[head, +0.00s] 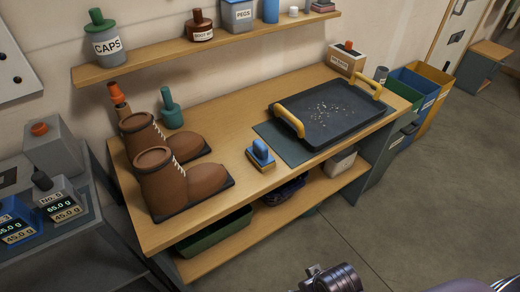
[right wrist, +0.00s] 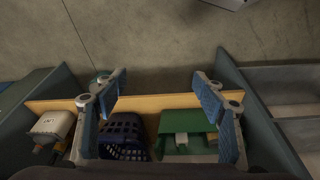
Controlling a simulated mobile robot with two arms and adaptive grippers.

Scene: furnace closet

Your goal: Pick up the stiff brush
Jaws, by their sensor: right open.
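A small brush with a blue handle and a pale wooden base (head: 261,157) rests on the wooden workbench (head: 215,185), near its front edge. It stands between the brown boots and the dark tray's mat. In the right wrist view my right gripper (right wrist: 160,86) is open, with nothing between its blue-padded fingers. That view looks past the fingers at the floor and the bench's lower shelf, and the brush does not show there. My left gripper is in neither view.
A pair of brown boots (head: 170,181) stands on the bench's left. A black tray with yellow handles (head: 325,112) lies on the right. A blue basket (right wrist: 122,137) and a green bin (right wrist: 184,133) sit on the lower shelf. The floor (head: 400,220) in front is clear.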

